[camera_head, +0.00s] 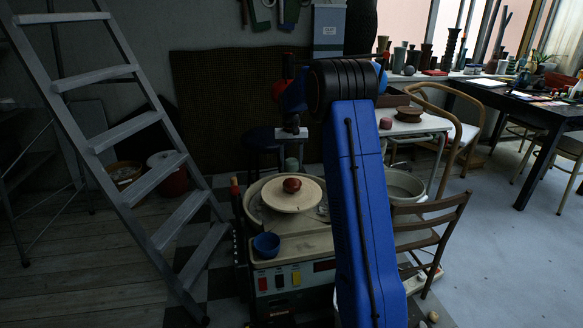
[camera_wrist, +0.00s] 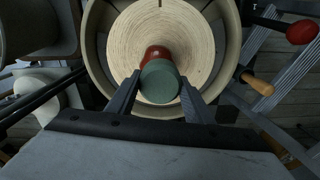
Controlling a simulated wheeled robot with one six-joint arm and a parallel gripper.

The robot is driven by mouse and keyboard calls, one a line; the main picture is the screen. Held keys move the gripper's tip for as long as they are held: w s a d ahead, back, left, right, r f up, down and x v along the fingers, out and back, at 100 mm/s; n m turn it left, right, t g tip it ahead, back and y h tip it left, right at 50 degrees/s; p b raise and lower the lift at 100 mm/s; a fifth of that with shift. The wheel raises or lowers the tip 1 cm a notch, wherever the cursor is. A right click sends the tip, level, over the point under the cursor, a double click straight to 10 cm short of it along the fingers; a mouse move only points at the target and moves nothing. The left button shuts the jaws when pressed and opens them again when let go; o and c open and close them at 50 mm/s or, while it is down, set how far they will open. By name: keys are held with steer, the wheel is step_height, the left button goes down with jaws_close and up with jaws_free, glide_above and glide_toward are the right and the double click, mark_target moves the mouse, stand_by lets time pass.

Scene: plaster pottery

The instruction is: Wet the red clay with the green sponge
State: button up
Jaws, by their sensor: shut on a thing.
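The red clay (camera_head: 292,185) is a small rounded lump on the pale round wheel head (camera_head: 293,202) of the pottery wheel. The green sponge (camera_wrist: 160,82) is a round piece between the two fingers of my gripper (camera_wrist: 160,95). My gripper is shut on it. In the head view the sponge (camera_head: 291,164) appears just above the clay, with what looks like a small gap. In the wrist view the sponge hides part of the red clay (camera_wrist: 156,53); I cannot tell if they touch.
A blue bowl (camera_head: 266,245) sits on the wheel's front deck. A grey stepladder (camera_head: 130,150) stands to the left and a wooden chair (camera_head: 430,235) to the right. A white table (camera_head: 420,124) with pottery is behind. My blue arm hides part of the scene.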

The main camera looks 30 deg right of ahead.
steer(key=shift+r, duration=1.55)
